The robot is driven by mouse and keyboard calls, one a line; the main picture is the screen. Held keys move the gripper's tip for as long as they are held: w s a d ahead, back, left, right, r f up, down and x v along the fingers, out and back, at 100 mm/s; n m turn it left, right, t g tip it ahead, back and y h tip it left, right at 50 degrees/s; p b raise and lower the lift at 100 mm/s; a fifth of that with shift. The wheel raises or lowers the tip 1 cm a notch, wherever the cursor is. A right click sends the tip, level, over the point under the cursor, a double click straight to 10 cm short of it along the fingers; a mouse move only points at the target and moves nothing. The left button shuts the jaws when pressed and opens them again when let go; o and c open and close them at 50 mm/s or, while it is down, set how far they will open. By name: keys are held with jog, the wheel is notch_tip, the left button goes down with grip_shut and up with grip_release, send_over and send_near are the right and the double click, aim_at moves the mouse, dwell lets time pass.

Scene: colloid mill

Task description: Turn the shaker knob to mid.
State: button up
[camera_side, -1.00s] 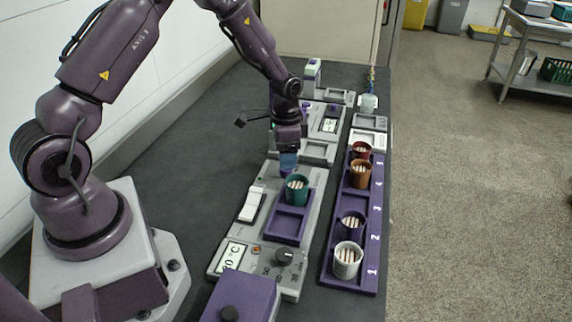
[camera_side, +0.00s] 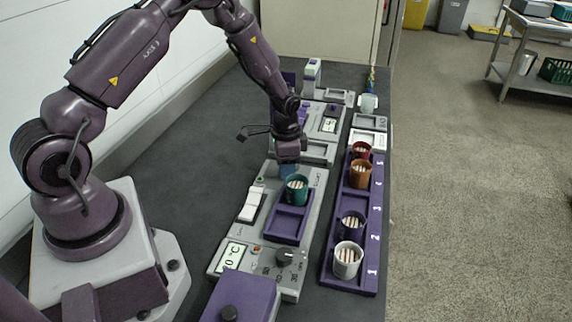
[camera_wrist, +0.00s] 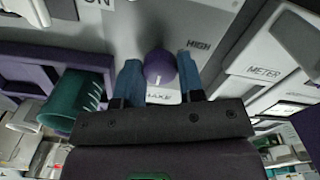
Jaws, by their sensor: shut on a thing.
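The shaker knob (camera_wrist: 159,66) is a round purple knob on the grey panel. A short white mark on it points toward the bottom of the wrist view. The word HIGH is printed to its right, and a partly covered label sits below it. My gripper (camera_wrist: 160,75) has its two blue fingertips on either side of the knob and is shut on it. In the side view, my gripper (camera_side: 288,168) is down at the far end of the grey heated shaker unit (camera_side: 225,210), behind the green cup; the knob is hidden there.
The green cup (camera_side: 296,188) stands close to my gripper in a purple tray (camera_side: 288,225). A white rocker switch (camera_side: 250,206) and a black dial (camera_side: 285,257) are on the same unit. A purple rack (camera_side: 338,272) with several cups runs along the right.

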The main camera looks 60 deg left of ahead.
jog(key=n, duration=1.1)
jog(key=shift+n, duration=0.3)
dwell(0.5)
jog(key=o, duration=0.9)
notch_tip(320, 180, up, 13)
